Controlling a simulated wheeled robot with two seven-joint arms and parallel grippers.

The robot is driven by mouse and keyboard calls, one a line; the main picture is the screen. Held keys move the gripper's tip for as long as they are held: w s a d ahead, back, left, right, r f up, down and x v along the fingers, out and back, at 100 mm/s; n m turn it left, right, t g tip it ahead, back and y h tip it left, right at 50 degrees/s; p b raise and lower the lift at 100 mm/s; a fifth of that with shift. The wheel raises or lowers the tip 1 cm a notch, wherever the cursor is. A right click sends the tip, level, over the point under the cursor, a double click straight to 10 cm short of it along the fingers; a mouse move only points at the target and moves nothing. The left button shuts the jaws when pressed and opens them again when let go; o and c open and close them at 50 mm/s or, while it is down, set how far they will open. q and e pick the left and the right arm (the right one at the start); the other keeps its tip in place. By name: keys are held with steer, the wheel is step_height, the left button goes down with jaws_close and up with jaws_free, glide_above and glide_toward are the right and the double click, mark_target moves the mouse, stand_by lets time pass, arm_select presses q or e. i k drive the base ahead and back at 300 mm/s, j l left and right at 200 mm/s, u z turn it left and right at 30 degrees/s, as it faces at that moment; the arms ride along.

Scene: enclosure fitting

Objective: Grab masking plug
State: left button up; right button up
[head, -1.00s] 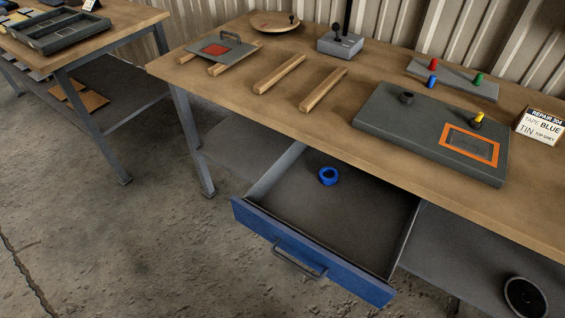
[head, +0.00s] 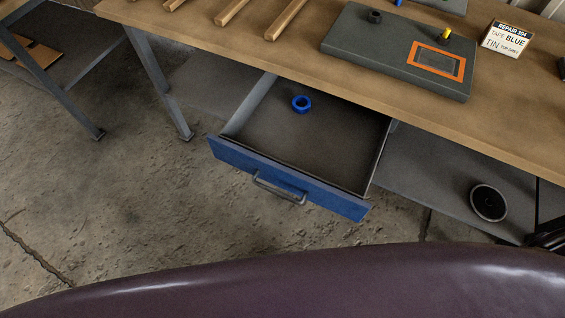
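No part is labelled as a masking plug. A small plug with a yellow top (head: 445,35) stands upright on the dark grey panel (head: 350,46), behind an orange-framed window (head: 412,62). A short dark round piece (head: 375,17) stands on the same panel, further left. A blue ring (head: 301,104) lies in the open drawer (head: 290,150), near its back. My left gripper is not in view. A dark glossy shape (head: 548,237) is cut off at the right edge; it may be part of my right gripper, and its fingers cannot be made out.
The blue-fronted drawer sticks out below the wooden bench top (head: 300,60). Wooden bars (head: 285,20) lie at the left. A black round item (head: 488,203) rests on the lower shelf (head: 430,175). Bare floor lies in front.

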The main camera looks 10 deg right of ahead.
mark_target(445, 34)
steer(key=l+z, duration=0.15)
steer(key=z, duration=0.25)
steer(key=i+l+z, duration=0.1)
steer(key=z, duration=0.25)
steer(key=l+z, duration=0.15)
steer(key=z, duration=0.25)
steer(key=i+j, duration=0.05)
